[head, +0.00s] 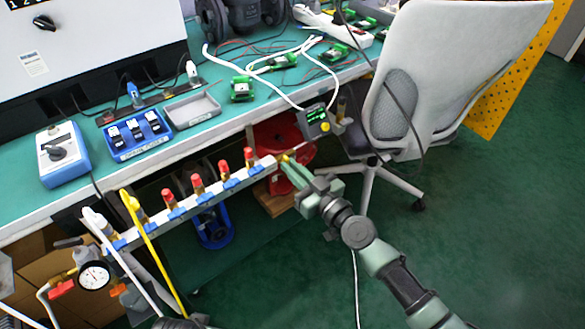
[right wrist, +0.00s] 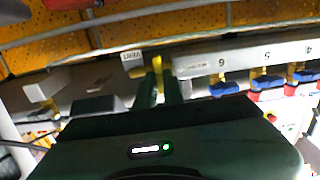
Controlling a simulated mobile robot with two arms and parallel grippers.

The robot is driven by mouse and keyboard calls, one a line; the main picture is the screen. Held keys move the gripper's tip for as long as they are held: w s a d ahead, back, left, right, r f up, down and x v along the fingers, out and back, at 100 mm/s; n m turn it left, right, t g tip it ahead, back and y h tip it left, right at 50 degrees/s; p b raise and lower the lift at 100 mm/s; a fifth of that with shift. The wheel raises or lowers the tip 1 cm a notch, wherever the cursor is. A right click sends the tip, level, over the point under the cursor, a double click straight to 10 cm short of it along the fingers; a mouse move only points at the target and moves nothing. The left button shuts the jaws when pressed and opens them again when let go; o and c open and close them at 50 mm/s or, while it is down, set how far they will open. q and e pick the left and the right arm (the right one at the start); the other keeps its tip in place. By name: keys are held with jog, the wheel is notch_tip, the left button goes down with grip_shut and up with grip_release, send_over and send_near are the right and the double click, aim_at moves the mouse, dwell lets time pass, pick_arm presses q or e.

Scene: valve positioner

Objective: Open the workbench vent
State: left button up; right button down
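The vent valve has a small yellow handle (right wrist: 158,66) at the end of the pale manifold rail, beside a label reading VENT (right wrist: 132,57). In the head view this handle (head: 284,158) shows at the rail's right end, partly hidden by my gripper. My right gripper (head: 287,163) reaches it from the lower right. In the right wrist view the two dark green fingers (right wrist: 160,86) stand close together on either side of the handle, which appears to fill the gap. My left gripper is not in view.
The rail (head: 232,183) carries several red-capped valves along the workbench (head: 180,148) front. A small display box with a yellow knob (head: 325,127) sits just above the vent. A pressure gauge (head: 94,275) is at lower left. A chair (head: 400,110) stands to the right. The green floor below right is clear.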

jog(key=shift+m, duration=0.3)
pick_arm(q)
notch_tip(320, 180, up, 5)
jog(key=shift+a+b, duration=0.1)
jog(key=shift+b, duration=0.65)
pick_arm(e)
jog(key=m, duration=1.7)
jog(key=shift+w+d+f, duration=0.15)
jog(key=shift+d+f, duration=0.1)
jog(key=shift+f, duration=0.05)
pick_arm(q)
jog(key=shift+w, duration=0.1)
pick_arm(e)
jog(key=shift+m, duration=0.3)
